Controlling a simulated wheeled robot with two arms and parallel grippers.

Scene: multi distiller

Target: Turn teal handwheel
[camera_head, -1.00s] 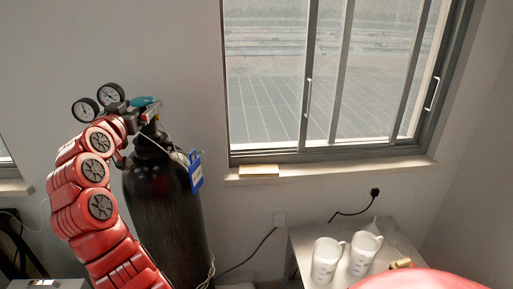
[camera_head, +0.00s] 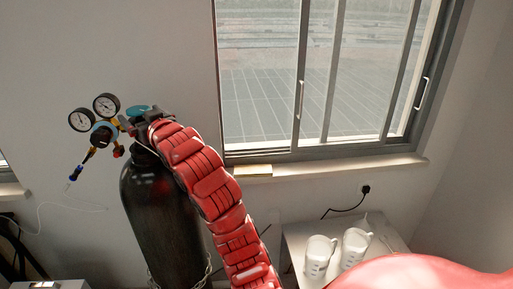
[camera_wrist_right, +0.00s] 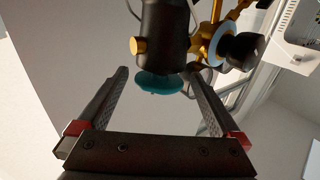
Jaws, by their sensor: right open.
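The teal handwheel (camera_head: 137,111) sits on top of a dark gas cylinder (camera_head: 160,215), beside the two-gauge regulator. My right arm reaches up from below along the cylinder's right side. My right gripper (camera_head: 150,118) is at the cylinder top, close to the handwheel and mostly hidden by the wrist. In the right wrist view my right gripper (camera_wrist_right: 161,77) is open. The teal handwheel (camera_wrist_right: 160,83) shows between its two fingers near their tips, with gaps visible on both sides. My left gripper is not in view.
A window (camera_head: 320,80) is behind to the right. White jugs (camera_head: 320,257) stand on a side table at lower right.

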